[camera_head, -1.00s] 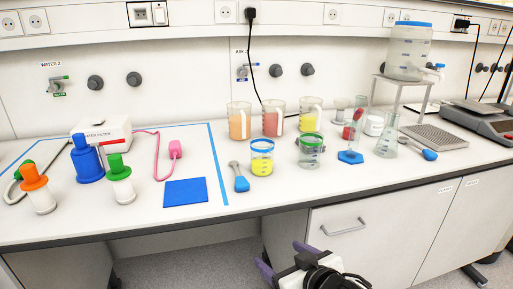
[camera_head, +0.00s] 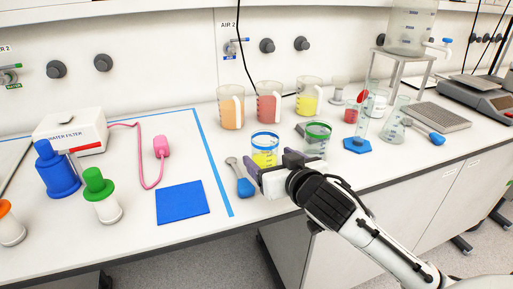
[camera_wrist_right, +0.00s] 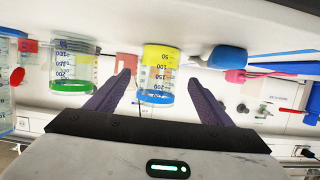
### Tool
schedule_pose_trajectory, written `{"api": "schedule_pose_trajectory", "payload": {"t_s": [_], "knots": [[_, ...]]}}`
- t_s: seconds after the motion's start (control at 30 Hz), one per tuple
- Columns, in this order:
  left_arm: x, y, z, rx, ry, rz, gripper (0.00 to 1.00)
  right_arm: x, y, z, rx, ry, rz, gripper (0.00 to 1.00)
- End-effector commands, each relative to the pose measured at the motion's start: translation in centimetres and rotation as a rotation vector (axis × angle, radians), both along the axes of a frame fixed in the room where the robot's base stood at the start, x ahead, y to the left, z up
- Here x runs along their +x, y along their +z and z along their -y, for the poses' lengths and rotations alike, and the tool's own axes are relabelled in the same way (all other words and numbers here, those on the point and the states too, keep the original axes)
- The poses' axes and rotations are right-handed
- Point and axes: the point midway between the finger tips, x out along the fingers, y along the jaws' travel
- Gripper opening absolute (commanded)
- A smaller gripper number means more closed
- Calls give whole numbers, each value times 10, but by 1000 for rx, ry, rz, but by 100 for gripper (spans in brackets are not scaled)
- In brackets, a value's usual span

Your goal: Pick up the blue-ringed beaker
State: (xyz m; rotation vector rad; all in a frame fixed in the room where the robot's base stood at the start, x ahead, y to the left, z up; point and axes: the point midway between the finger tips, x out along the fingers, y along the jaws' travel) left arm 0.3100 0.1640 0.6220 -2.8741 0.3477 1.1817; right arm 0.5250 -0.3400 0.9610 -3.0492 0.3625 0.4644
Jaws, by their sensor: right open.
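The blue-ringed beaker (camera_head: 264,152) stands upright on the bench with yellow liquid in it. My right gripper (camera_head: 270,162) is at its near side, open, with its purple fingers pointing toward it. In the right wrist view, which is upside down, the beaker (camera_wrist_right: 158,78) shows between the two fingers of the open gripper (camera_wrist_right: 160,72), with a gap on each side. Its lower part is partly hidden by the gripper in the head view. My left gripper is not in view.
A green-ringed beaker (camera_head: 316,138) stands close to the right of the gripper. A blue-handled spatula (camera_head: 243,184) lies close on the left. Jugs of orange (camera_head: 231,113), red (camera_head: 268,108) and yellow liquid (camera_head: 308,103) stand behind. A blue mat (camera_head: 183,202) lies further left.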

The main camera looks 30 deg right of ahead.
Motion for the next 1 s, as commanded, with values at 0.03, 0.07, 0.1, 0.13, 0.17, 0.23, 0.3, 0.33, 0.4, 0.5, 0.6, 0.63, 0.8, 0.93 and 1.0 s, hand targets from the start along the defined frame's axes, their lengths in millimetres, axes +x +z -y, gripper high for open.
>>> {"api": "schedule_pose_trajectory", "payload": {"t_s": [0.03, 0.07, 0.1, 0.13, 0.17, 0.23, 0.3, 0.33, 0.4, 0.5, 0.6, 0.63, 0.8, 0.93, 1.0], "knots": [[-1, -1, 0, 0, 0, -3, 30, 8, -2, 3, -2, -1, -1, 74], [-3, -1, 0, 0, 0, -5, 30, 13, -4, 4, -2, -1, -2, 74], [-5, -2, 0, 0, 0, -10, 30, 19, -5, 5, -2, 0, 0, 74], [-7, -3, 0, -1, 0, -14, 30, 22, -6, 6, -3, -1, -1, 74], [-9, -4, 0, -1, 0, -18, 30, 26, -7, 7, -3, -1, -1, 74], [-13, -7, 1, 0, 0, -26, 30, 31, -9, 8, -2, 1, 0, 74], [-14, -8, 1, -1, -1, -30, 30, 35, -10, 9, -2, 1, 0, 74], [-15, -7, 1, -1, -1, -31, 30, 37, -10, 9, -2, 1, 0, 74], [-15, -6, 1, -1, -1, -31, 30, 45, -9, 12, -2, -1, -1, 74], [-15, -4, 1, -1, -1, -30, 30, 60, -8, 16, -3, 0, 0, 74], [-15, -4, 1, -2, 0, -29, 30, 74, -12, 19, -2, 0, -1, 74], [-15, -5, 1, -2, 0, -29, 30, 77, -13, 20, -2, 0, -1, 74], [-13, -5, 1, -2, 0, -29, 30, 85, -17, 22, 0, 1, -1, 74], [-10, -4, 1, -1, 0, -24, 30, 85, -17, 22, 0, 1, -1, 74], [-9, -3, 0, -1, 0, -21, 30, 85, -17, 22, 0, 1, -1, 71]]}}
